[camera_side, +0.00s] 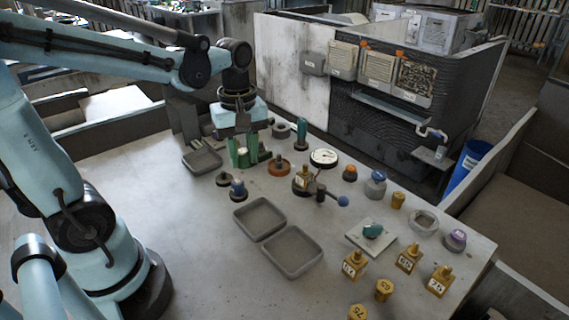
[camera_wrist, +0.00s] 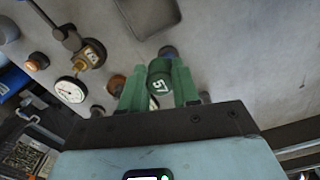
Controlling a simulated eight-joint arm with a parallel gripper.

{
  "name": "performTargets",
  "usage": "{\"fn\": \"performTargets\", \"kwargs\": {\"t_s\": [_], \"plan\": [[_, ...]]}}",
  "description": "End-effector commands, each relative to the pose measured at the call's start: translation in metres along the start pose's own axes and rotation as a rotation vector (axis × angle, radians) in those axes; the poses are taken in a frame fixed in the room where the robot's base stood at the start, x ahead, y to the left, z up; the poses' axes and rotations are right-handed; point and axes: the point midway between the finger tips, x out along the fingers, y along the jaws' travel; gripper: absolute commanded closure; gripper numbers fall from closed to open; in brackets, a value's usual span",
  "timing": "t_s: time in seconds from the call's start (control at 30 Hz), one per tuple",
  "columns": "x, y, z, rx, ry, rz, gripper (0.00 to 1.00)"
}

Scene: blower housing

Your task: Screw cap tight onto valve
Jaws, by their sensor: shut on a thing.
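My gripper (camera_side: 242,158) is over the back left part of the table and points down. Its green fingers are shut on a green cap (camera_wrist: 160,82) marked 57, which sits between them in the wrist view. The cap also shows between the fingers in the side view (camera_side: 243,155). What lies directly under the cap is hidden, so I cannot tell whether it touches a valve. A brass valve-like fitting (camera_side: 302,178) with a lever and blue knob stands right of my gripper, and it also shows at upper left in the wrist view (camera_wrist: 93,53).
An orange-brown round part (camera_side: 279,167) and a white-faced gauge (camera_side: 324,157) stand right of my gripper. A grey tray (camera_side: 188,157) lies to its left, and two empty trays (camera_side: 268,268) lie in front. Several numbered brass parts (camera_side: 354,265) stand at the front right. The left front table is clear.

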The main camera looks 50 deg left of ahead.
Motion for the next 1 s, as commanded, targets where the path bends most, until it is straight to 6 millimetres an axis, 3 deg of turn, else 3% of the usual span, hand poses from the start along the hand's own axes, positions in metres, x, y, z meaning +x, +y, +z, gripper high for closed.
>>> {"fn": "performTargets", "kwargs": {"t_s": [0.17,0.63,0.8,1.0], "plan": [[-0.006,0.019,0.002,0.143,0.000,0.000,0.98],[-0.002,0.119,-0.005,0.999,0.000,0.001,0.98],[0.003,0.138,-0.004,1.179,0.000,0.001,0.98],[0.005,0.145,-0.004,1.212,0.000,0.001,0.98]]}}
